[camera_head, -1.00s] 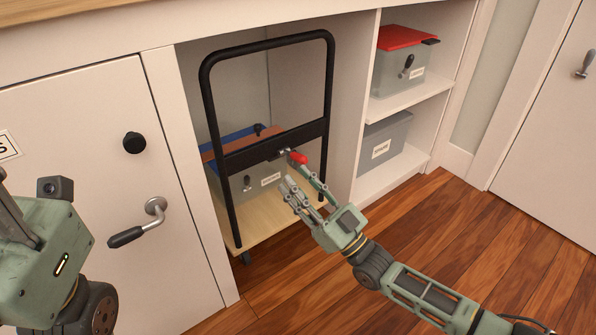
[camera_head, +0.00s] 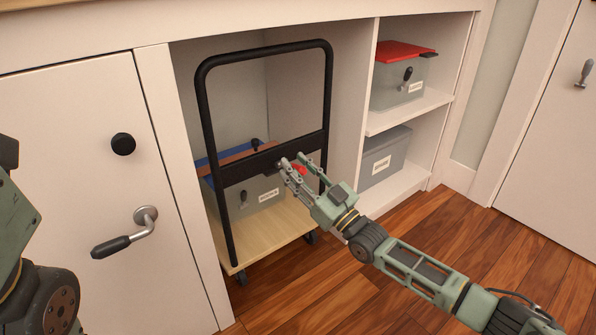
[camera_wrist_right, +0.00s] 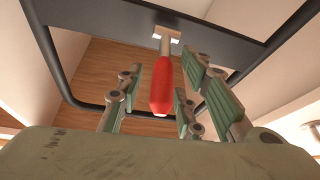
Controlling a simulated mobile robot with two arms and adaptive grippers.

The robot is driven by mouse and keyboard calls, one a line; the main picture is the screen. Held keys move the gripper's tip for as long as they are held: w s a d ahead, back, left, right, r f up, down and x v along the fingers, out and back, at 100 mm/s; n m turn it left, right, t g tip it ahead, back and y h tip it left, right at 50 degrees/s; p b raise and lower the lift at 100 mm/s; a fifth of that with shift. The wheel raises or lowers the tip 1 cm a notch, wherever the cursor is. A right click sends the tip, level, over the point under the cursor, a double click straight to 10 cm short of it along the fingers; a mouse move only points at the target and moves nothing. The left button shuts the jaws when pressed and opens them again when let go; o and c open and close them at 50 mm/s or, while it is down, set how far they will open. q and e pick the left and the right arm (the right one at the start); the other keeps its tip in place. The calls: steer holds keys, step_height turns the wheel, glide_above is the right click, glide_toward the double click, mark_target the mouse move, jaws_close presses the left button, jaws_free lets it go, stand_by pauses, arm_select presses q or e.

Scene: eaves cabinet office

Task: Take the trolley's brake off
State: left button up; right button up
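The trolley (camera_head: 211,120) has a black tubular handle and a pale wooden deck (camera_head: 262,243). It stands in the open bay of the cabinet. Its brake lever with a red grip (camera_head: 300,169) sits on the black crossbar, partly hidden by my fingers. In the right wrist view the red grip (camera_wrist_right: 161,86) hangs from the crossbar between the open fingers, with a visible gap to the finger on the left. Contact on the right side is unclear. My right gripper (camera_head: 291,166) is open around it. Of my left arm, only a part shows at the left edge, without fingertips.
A grey bin (camera_head: 262,194) with a brown and blue top rides on the deck. Shelves at right hold a red-lidded box (camera_head: 400,85) and a grey box (camera_head: 385,157). A cabinet door with a lever handle (camera_head: 130,233) is at left. The wooden floor at right is clear.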

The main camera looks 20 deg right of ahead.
steer(key=shift+c, duration=0.5)
jaws_close()
